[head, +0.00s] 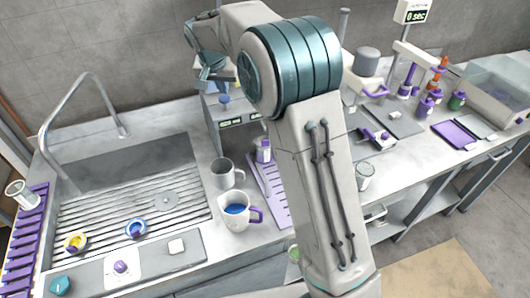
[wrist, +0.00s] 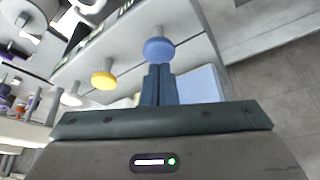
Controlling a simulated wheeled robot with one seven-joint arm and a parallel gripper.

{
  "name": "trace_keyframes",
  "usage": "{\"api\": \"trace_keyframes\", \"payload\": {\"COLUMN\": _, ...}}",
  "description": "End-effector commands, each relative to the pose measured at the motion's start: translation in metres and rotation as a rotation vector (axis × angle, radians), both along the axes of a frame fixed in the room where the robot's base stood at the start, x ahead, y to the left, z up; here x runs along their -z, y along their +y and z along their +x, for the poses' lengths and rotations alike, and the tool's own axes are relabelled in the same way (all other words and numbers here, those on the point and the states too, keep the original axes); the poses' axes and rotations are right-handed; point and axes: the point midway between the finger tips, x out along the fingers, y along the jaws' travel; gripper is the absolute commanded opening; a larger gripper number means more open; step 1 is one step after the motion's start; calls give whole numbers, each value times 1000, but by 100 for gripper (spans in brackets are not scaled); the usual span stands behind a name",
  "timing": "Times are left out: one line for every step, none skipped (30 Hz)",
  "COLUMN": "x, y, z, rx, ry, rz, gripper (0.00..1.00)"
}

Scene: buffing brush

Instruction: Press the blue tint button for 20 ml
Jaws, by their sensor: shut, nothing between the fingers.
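The blue tint button (wrist: 158,48) is a round blue knob on a pale stem, on the dispenser's light panel in the wrist view. My gripper (wrist: 160,70) is shut and empty. Its fingertips are right at the lower edge of the blue button; I cannot tell whether they touch it. A yellow button (wrist: 103,80) and a white button (wrist: 70,99) sit to the left on the same panel. In the head view, the dispenser (head: 212,112) stands behind the sink counter, partly hidden by my arm. A jug with blue liquid (head: 234,222) and a purple handle stands in front of it.
A grey mug (head: 224,178) stands beside the jug. A purple-capped bottle (head: 263,153) and a purple rack (head: 268,186) are close to my arm. The sink (head: 130,165) with its tall tap lies left. Lab equipment lines the right counter.

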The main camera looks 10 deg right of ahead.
Motion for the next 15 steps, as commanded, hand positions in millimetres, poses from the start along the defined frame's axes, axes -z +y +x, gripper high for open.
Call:
{"api": "trace_keyframes", "payload": {"x": 4, "y": 0, "z": 0, "rx": 0, "ry": 1, "rz": 0, "gripper": 0}}
{"api": "trace_keyframes", "payload": {"x": 6, "y": 0, "z": 0, "rx": 0, "ry": 1, "rz": 0, "gripper": 0}}
{"api": "trace_keyframes", "payload": {"x": 7, "y": 0, "z": 0, "rx": 0, "ry": 1, "rz": 0, "gripper": 0}}
{"api": "trace_keyframes", "payload": {"x": 9, "y": 0, "z": 0, "rx": 0, "ry": 1, "rz": 0, "gripper": 0}}
{"api": "trace_keyframes", "payload": {"x": 10, "y": 0, "z": 0, "rx": 0, "ry": 1, "rz": 0, "gripper": 0}}
{"api": "trace_keyframes", "payload": {"x": 11, "y": 0, "z": 0, "rx": 0, "ry": 1, "rz": 0, "gripper": 0}}
{"api": "trace_keyframes", "payload": {"x": 13, "y": 0, "z": 0, "rx": 0, "ry": 1, "rz": 0, "gripper": 0}}
{"api": "trace_keyframes", "payload": {"x": 14, "y": 0, "z": 0, "rx": 0, "ry": 1, "rz": -1, "gripper": 0}}
{"api": "trace_keyframes", "payload": {"x": 15, "y": 0, "z": 0, "rx": 0, "ry": 1, "rz": -1, "gripper": 0}}
{"api": "trace_keyframes", "payload": {"x": 17, "y": 0, "z": 0, "rx": 0, "ry": 1, "rz": -1, "gripper": 0}}
{"api": "trace_keyframes", "payload": {"x": 18, "y": 0, "z": 0, "rx": 0, "ry": 1, "rz": -1, "gripper": 0}}
{"api": "trace_keyframes", "payload": {"x": 20, "y": 0, "z": 0, "rx": 0, "ry": 1, "rz": -1, "gripper": 0}}
{"api": "trace_keyframes", "payload": {"x": 21, "y": 0, "z": 0, "rx": 0, "ry": 1, "rz": -1, "gripper": 0}}
{"api": "trace_keyframes", "payload": {"x": 22, "y": 0, "z": 0, "rx": 0, "ry": 1, "rz": -1, "gripper": 0}}
{"api": "trace_keyframes", "payload": {"x": 24, "y": 0, "z": 0, "rx": 0, "ry": 1, "rz": -1, "gripper": 0}}
